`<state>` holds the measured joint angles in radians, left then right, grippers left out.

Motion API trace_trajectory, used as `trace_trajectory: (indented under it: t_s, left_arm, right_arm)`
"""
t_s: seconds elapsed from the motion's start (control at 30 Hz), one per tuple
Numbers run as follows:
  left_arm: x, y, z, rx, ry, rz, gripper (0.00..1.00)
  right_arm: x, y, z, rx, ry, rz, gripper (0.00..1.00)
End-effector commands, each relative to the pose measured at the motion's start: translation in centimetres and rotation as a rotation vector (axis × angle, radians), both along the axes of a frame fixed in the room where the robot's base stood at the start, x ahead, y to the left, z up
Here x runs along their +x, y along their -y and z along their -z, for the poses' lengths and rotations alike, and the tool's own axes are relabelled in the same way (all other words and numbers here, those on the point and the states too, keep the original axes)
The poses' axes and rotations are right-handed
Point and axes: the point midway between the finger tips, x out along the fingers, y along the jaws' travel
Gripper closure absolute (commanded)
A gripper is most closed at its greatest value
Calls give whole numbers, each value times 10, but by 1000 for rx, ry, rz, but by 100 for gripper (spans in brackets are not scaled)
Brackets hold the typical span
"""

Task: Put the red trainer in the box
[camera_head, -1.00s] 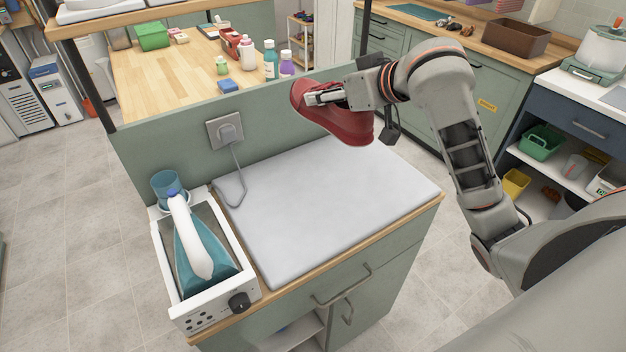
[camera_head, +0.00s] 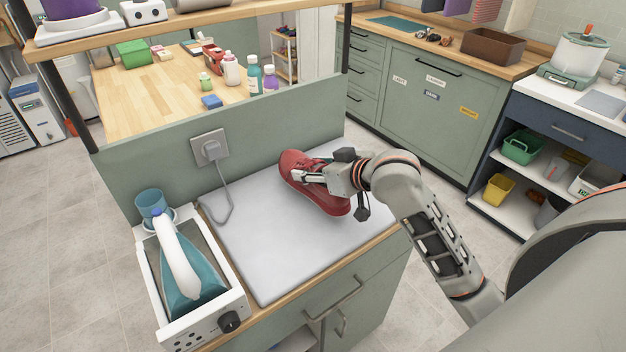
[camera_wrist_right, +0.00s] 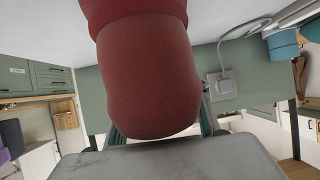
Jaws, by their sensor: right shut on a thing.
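The red trainer (camera_head: 318,190) is at the far right part of the white pad (camera_head: 262,247) on the green cabinet. My right gripper (camera_head: 306,177) is shut on the trainer, with a finger lying across its upper side. I cannot tell whether the sole touches the pad or is just above it. In the right wrist view the trainer (camera_wrist_right: 150,75) fills the middle, between the fingers (camera_wrist_right: 160,125). A brown open box (camera_head: 491,46) stands on the wooden counter at the back right. My left gripper is not in view.
A socket with a plug and cable (camera_head: 210,146) is on the upright panel. The pad's front and middle are bare.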

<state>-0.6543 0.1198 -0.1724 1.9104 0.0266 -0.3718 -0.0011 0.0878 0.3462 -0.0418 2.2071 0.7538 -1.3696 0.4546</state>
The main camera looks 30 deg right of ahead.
Motion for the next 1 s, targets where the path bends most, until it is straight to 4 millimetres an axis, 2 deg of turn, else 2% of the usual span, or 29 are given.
trace_trajectory:
  t_s: [0.03,0.2,0.47,0.5,0.57,1.0]
  left_arm:
    - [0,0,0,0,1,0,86]
    - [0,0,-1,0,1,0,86]
    - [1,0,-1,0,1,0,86]
    - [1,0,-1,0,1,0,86]
    - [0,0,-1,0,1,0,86]
    - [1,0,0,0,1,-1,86]
  right_arm:
    - [-1,0,10,3,-6,1,100]
    - [-1,-1,31,4,-3,0,100]
    - [0,0,35,1,0,0,100]
    - [0,0,36,1,-2,0,52]
    - [0,0,36,1,-2,0,36]
    - [-6,1,34,1,-2,0,36]
